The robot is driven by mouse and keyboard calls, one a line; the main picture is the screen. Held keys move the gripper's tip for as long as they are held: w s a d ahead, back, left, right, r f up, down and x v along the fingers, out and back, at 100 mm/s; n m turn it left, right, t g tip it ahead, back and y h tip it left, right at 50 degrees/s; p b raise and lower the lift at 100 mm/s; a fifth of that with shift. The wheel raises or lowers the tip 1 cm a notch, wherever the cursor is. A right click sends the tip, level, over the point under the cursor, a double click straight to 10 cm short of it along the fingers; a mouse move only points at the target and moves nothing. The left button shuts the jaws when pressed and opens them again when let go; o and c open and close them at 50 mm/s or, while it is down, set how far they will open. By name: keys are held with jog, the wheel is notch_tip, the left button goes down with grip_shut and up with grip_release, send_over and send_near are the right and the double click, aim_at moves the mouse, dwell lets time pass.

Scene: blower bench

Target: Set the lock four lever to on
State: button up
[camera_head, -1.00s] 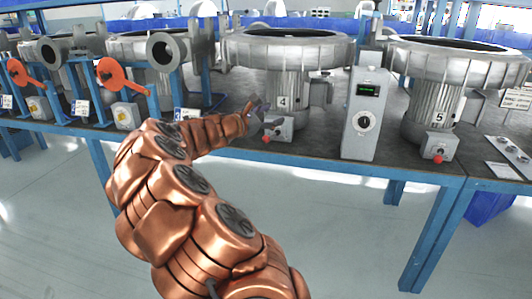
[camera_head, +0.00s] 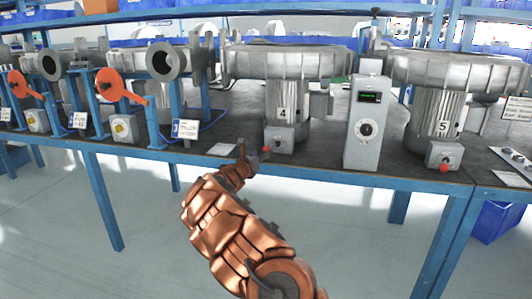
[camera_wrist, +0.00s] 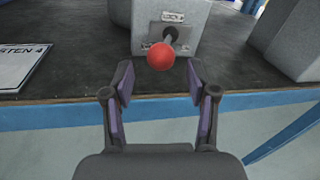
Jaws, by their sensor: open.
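The lock four lever has a red ball knob (camera_wrist: 161,56) on a short metal stem, on the front of a grey box labelled LOCK (camera_wrist: 178,20). In the head view the box (camera_head: 279,138) sits under the blower motor marked 4 (camera_head: 283,112), with the red knob (camera_head: 266,150) at its lower left. My gripper (camera_wrist: 160,75) is open, its two purple-padded fingers on either side below the knob in the wrist view. I see no clear contact. In the head view my gripper (camera_head: 249,158) is just left of the knob, at the bench's front edge.
A grey control box (camera_head: 366,122) with a dial and green display stands right of blower 4. The box with a red knob at blower 5 (camera_head: 444,154) is further right. A sign (camera_wrist: 20,66) lies left of the lever. The blue bench edge (camera_wrist: 240,101) runs below.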

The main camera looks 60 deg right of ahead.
aim_at(264, 152)
jog(key=shift+w+d, duration=0.15)
jog(key=shift+d, duration=0.9)
jog(key=shift+w+d, duration=0.1)
jog(key=shift+d, duration=0.95)
jog(key=shift+c, duration=0.2)
grip_shut()
